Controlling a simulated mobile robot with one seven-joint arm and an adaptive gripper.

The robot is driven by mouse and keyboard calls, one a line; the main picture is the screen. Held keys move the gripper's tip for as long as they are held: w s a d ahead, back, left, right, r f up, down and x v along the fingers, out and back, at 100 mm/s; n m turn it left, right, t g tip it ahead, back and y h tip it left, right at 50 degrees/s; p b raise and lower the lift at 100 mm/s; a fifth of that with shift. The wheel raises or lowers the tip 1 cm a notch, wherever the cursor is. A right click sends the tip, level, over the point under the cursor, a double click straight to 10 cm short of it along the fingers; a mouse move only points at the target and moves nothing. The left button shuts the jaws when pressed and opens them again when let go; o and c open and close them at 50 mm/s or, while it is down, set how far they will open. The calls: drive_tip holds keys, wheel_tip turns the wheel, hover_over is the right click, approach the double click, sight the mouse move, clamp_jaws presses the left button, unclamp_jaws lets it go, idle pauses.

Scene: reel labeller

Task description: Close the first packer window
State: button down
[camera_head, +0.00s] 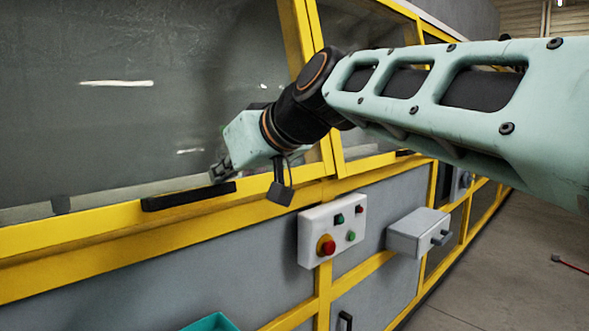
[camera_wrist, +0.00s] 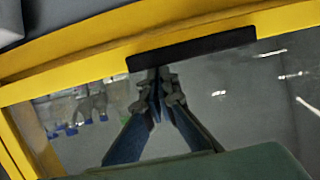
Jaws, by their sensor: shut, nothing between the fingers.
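The packer window (camera_head: 130,95) is a large glass pane in a yellow frame, filling the left of the head view. It also shows in the wrist view (camera_wrist: 240,105). A black bar handle (camera_head: 190,196) runs along the window's lower yellow edge; in the wrist view the handle (camera_wrist: 190,50) lies just beyond my fingertips. My gripper (camera_head: 217,173) is shut and empty, beside the right part of the handle. In the wrist view my gripper (camera_wrist: 158,78) has its fingers together, close to the handle's edge. I cannot tell whether they touch it.
A control box (camera_head: 332,230) with a red knob and small buttons sits below the frame to the right. A grey box (camera_head: 418,232) with a handle juts out farther right. A teal object (camera_head: 212,322) shows at the bottom edge. Open floor (camera_head: 490,265) lies at right.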

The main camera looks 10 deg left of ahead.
sight(220, 194)
drive_tip(key=shift+s+d+f+b, duration=0.1)
drive_tip(key=shift+f+b, duration=0.25)
drive_tip(key=shift+f, duration=0.35)
drive_tip(key=shift+s+d+f+b, duration=0.1)
drive_tip(key=shift+f+b, duration=0.2)
drive_tip(key=shift+f, duration=0.45)
drive_tip(key=shift+d, duration=0.1)
drive_tip(key=r+v, duration=0.1)
drive_tip(key=v, duration=1.1)
drive_tip(key=s+d+f+m+g+h+p, duration=0.1)
drive_tip(key=s+d+f+m+h, duration=0.25)
drive_tip(key=d+f, duration=0.6)
drive_tip(key=s+d+f+m+h, duration=0.3)
drive_tip(key=s+d+f, duration=0.25)
drive_tip(key=f, duration=0.75)
drive_tip(key=s+d+f+m+g+h+p, duration=0.1)
drive_tip(key=s+d+f+m+h, duration=0.25)
drive_tip(key=d+f, duration=0.65)
wheel_tip(220, 194, up, 38)
drive_tip(key=a+p, duration=0.1)
drive_tip(key=p, duration=3.6)
drive_tip(key=shift+w+a+y, duration=0.2)
drive_tip(key=shift+a+y, duration=0.1)
drive_tip(key=shift+a, duration=0.1)
